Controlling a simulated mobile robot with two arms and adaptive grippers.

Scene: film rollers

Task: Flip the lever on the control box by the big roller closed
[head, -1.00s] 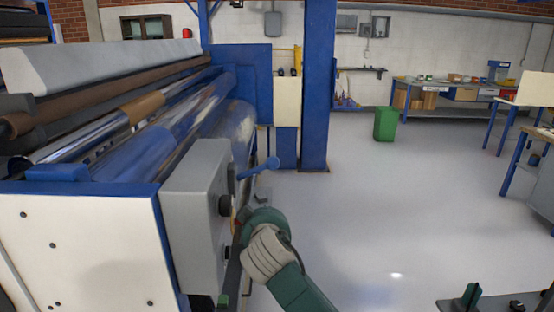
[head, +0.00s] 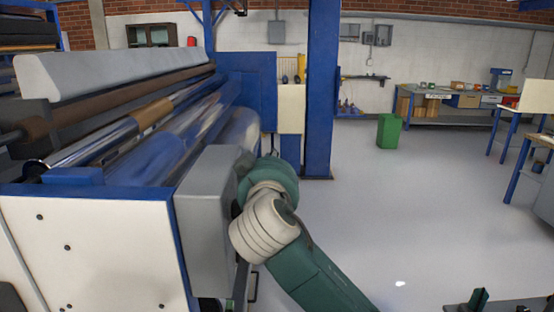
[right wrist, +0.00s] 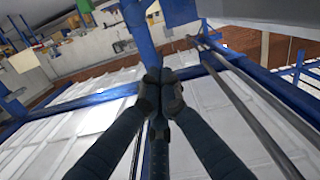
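The grey control box (head: 203,220) is fixed to the near end of the roller machine, left of centre in the head view. The big shiny roller (head: 238,132) runs back behind it. My green and beige right arm covers the box's right side, so the lever cannot be made out in the head view. In the right wrist view my right gripper (right wrist: 160,90) has its dark fingers brought together at the tips. I see no lever clearly between them. My left gripper is in neither view.
The white end panel (head: 85,250) of the machine stands at the left. A blue post (head: 320,90) rises beyond the box. A green bin (head: 389,131) and workbenches (head: 455,112) are farther back. The floor on the right is mostly clear.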

